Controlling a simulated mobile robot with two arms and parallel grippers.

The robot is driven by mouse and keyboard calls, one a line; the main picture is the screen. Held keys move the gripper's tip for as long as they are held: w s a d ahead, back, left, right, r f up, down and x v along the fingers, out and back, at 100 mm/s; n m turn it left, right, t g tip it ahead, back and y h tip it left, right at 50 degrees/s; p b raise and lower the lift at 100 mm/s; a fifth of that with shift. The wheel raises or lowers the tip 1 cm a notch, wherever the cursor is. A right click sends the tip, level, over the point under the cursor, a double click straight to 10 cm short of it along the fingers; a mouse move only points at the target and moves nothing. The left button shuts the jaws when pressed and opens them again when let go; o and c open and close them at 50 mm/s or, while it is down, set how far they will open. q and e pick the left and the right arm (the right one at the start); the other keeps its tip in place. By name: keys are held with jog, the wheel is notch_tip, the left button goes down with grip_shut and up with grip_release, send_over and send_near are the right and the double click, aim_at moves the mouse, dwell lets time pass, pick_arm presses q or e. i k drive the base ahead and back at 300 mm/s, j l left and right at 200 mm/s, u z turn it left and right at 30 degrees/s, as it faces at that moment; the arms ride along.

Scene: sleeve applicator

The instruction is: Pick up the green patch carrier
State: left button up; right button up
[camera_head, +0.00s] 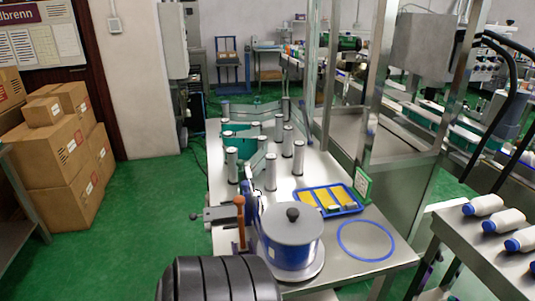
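A small upright green-framed square with a pale patterned face (362,185) stands beside the metal post, at the right back corner of the blue tray. Teal-green parts (240,130) also sit among the upright metal rollers on the steel table. I cannot tell for certain which of these is the green patch carrier; the framed square looks most like it. Neither of my grippers shows in this view.
The steel table (335,215) carries a blue tray (328,211) with yellow pieces, a blue pot with a grey lid (290,240), a blue ring (365,241) and several metal rollers. White bottles (502,220) lie on a right-hand table.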

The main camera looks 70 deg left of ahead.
aim_at(327, 198)
jog(key=i+j+u, duration=0.15)
jog(key=u, duration=0.3)
jog(key=i+j+u, duration=0.1)
jog(key=i+u, duration=0.15)
jog(key=u, duration=0.25)
jog(key=i+u, duration=0.2)
jog(key=u, duration=0.25)
jog(key=i+u, duration=0.2)
jog(key=u, duration=0.3)
jog(key=i+l+u, duration=0.1)
jog(key=u, duration=0.35)
jog(key=i+l, duration=0.05)
jog(key=i, duration=0.05)
